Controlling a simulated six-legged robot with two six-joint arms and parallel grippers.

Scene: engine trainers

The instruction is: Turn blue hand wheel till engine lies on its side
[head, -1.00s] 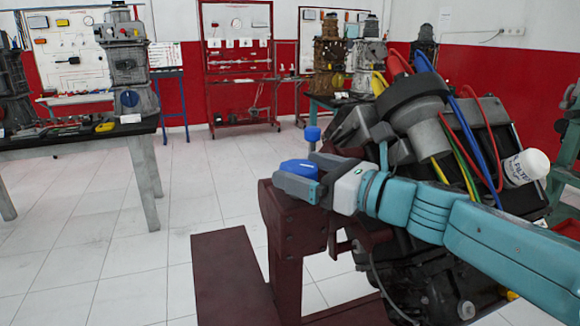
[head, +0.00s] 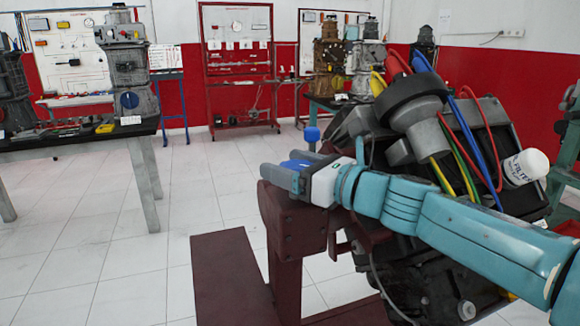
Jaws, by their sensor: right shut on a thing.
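The blue hand wheel (head: 297,163) is at the top of the dark red engine stand, mostly hidden by my right gripper; a blue knob (head: 312,134) sticks up behind it. My right gripper (head: 282,172) is shut on the hand wheel, its arm coming in from the right. The engine (head: 425,285) is mounted on the stand at the right and looks tilted, with a black distributor cap, coloured leads and a white oil filter (head: 527,167). My arm covers part of the engine. My left gripper is not in view.
The dark red stand (head: 283,222) has a wide foot plate (head: 230,275) on the floor. A black-topped table (head: 75,143) with tools and another engine stands at the left. The tiled floor between is clear. Display boards and more engines line the back wall.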

